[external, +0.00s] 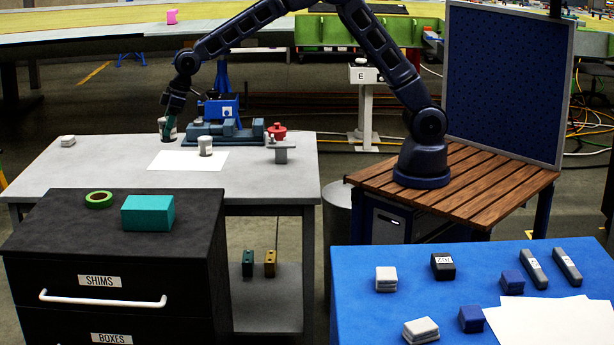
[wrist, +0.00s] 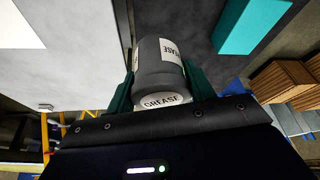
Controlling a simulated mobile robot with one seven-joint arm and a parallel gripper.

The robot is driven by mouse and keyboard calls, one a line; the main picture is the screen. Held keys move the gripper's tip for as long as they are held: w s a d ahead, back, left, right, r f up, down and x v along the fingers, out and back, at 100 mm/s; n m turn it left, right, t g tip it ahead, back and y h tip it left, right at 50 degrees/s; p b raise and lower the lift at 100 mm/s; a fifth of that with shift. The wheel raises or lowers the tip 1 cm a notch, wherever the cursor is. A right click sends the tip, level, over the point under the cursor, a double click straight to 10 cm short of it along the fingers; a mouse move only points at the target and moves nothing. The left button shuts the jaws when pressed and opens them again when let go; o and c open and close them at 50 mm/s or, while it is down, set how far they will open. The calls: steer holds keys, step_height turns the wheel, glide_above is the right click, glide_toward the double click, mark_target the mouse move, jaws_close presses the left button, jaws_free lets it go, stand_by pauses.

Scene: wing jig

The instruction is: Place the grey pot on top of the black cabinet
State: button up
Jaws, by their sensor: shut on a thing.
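A grey pot labelled GREASE (wrist: 158,72) is between the two green fingers of my gripper (wrist: 160,88) in the wrist view. In the external view my gripper (external: 169,119) is over the back of the grey table, shut on this pot (external: 167,131). I cannot tell whether the pot touches the table. The black cabinet (external: 60,218) stands in front of the table at the lower left, with drawers labelled SHIMS and BOXES.
On the cabinet top are a green tape ring (external: 98,200) and a teal box (external: 148,213); the rest of the top is bare. A blue-grey fixture (external: 222,132) and a red-topped part (external: 277,132) stand on the grey table (external: 75,172), right of my gripper.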

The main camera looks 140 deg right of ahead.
steer(key=w+a+r+n+y, duration=0.1)
steer(key=a+n, duration=0.1)
steer(key=a, duration=0.3)
steer(key=w+a+r+n, duration=0.2)
steer(key=a, duration=0.3)
steer(key=shift+t, duration=0.3)
step_height(320, 180, down, 20)
steer(key=shift+s+a+f, duration=0.1)
steer(key=shift+f, duration=0.15)
steer(key=o, duration=1)
steer(key=shift+o, duration=0.2)
